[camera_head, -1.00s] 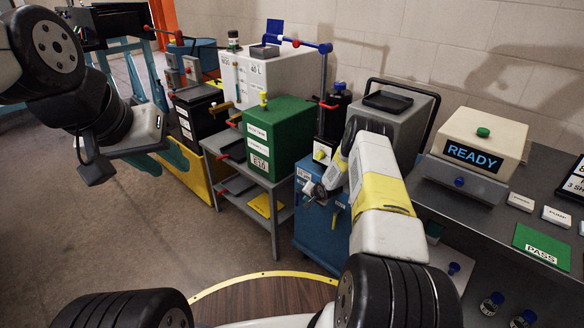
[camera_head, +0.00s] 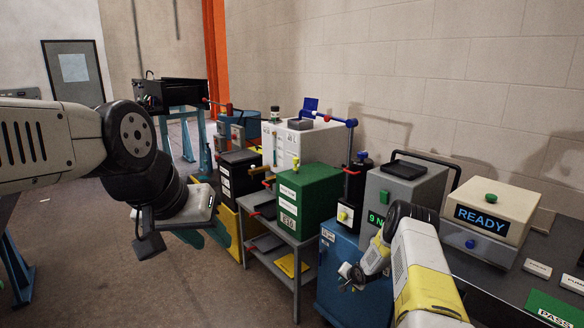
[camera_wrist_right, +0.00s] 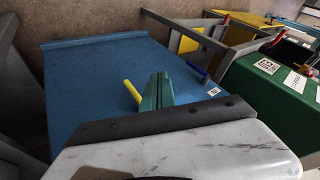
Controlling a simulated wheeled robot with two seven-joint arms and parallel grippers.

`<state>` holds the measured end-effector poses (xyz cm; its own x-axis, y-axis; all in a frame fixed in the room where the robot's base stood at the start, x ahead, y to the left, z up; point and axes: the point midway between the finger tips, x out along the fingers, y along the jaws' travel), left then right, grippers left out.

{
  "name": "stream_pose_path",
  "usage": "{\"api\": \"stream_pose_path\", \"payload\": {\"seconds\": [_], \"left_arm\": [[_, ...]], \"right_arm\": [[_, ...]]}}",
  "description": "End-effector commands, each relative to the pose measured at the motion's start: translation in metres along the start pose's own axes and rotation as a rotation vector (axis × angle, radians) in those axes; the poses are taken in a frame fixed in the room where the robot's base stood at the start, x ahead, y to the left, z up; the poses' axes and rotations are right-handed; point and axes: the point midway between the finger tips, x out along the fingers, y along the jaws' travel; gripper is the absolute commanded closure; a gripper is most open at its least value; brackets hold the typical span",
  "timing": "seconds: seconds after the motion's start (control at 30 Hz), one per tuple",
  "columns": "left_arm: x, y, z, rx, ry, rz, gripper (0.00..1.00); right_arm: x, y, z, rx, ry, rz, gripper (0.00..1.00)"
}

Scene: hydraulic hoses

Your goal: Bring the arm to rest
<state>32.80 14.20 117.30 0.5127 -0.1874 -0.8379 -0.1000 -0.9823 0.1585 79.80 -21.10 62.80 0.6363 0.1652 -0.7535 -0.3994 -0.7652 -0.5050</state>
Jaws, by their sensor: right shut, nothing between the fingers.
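My right arm (camera_head: 415,270) reaches forward from the lower right in the head view, beside the blue cabinet (camera_head: 345,270). In the right wrist view my right gripper (camera_wrist_right: 158,80) has its green fingers together with nothing between them. A blue panel (camera_wrist_right: 85,75) with a yellow handle (camera_wrist_right: 132,92) lies beyond them. I cannot tell if the fingers touch it. My left arm (camera_head: 60,145) comes in from the left, and my left gripper (camera_head: 205,236) hangs over the floor, its teal fingers apart and empty.
A low grey table carries a green box (camera_head: 305,200). A bench at the right holds a cream unit reading READY (camera_head: 487,215) and a green PASS card (camera_head: 555,308). Open floor (camera_head: 110,270) lies at the left.

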Motion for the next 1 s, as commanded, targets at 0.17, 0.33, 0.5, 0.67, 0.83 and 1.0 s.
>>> {"api": "stream_pose_path", "payload": {"seconds": [0.17, 0.33, 0.5, 0.67, 0.83, 1.0], "left_arm": [[0.0, 0.0, 0.0, 0.0, 0.001, 0.0, 0.64], [0.0, 0.0, 0.0, 0.0, 0.0, 0.0, 0.64], [0.0, 0.0, 0.0, 0.0, 0.0, 0.0, 0.64], [0.0, 0.0, 0.0, 0.0, 0.0, 0.0, 0.64], [0.0, 0.0, 0.0, 0.0, 0.0, 0.0, 0.64], [0.0, 0.0, 0.0, 0.0, 0.0, 0.0, 0.64]], "right_arm": [[-0.009, -0.008, -0.01, -0.013, 0.004, 0.006, 1.0], [-0.024, -0.019, -0.024, -0.034, 0.01, 0.017, 1.0], [-0.046, -0.034, -0.043, -0.062, 0.017, 0.033, 1.0], [-0.079, -0.056, -0.066, -0.1, 0.026, 0.053, 1.0], [-0.132, -0.086, -0.093, -0.154, 0.036, 0.082, 1.0], [-0.219, -0.127, -0.118, -0.229, 0.042, 0.12, 1.0]]}}
